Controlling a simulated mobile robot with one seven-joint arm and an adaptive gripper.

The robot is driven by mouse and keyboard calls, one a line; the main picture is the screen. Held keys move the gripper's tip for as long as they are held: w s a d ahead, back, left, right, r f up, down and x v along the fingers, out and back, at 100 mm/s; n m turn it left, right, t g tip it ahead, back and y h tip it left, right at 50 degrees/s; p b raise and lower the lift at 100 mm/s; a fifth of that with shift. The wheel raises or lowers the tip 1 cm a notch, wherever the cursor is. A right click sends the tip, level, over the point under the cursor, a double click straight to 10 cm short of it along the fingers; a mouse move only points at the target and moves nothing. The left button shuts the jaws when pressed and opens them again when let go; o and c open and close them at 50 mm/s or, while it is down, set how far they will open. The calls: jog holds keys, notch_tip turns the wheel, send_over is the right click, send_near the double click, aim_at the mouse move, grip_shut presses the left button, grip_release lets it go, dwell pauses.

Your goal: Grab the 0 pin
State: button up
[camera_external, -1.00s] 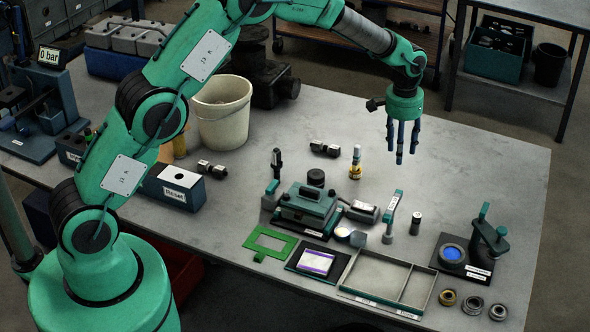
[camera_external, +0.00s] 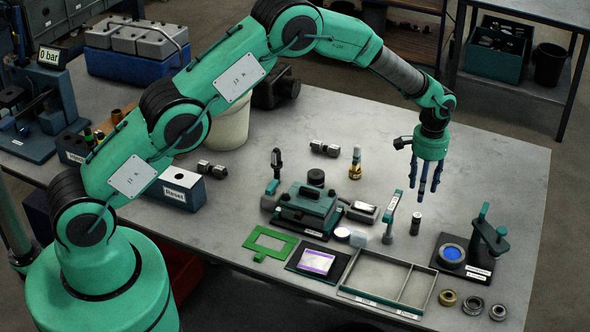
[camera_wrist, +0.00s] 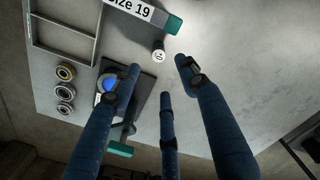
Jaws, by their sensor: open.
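A small dark cylinder with a pale marked top, likely the 0 pin (camera_external: 416,223), stands upright on the table beside a teal-ended "Size 19" gauge (camera_external: 391,217). In the wrist view the pin (camera_wrist: 159,52) shows just beyond the fingertips, near the gauge (camera_wrist: 150,13); the mark on its top is too small to read surely. My three-fingered gripper (camera_external: 425,189) points down, open and empty, above the table and slightly right of and behind the pin. In the wrist view its blue fingers (camera_wrist: 160,78) are spread, with the pin apart from them.
A black stand with a blue disc (camera_external: 452,253) is at the right, with several rings (camera_external: 472,305) in front. A divided tray (camera_external: 370,268) and a teal device (camera_external: 308,205) lie to the left. A brass-coloured piece (camera_external: 355,172) stands behind. The table's back right is clear.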

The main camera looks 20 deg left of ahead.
aim_at(417, 215)
jog(key=shift+f+p, duration=0.5)
jog(key=shift+f, duration=3.75)
jog(key=shift+s+f+p, duration=0.2)
jog(key=shift+f+p, duration=0.55)
jog(key=shift+f, duration=1.85)
grip_shut()
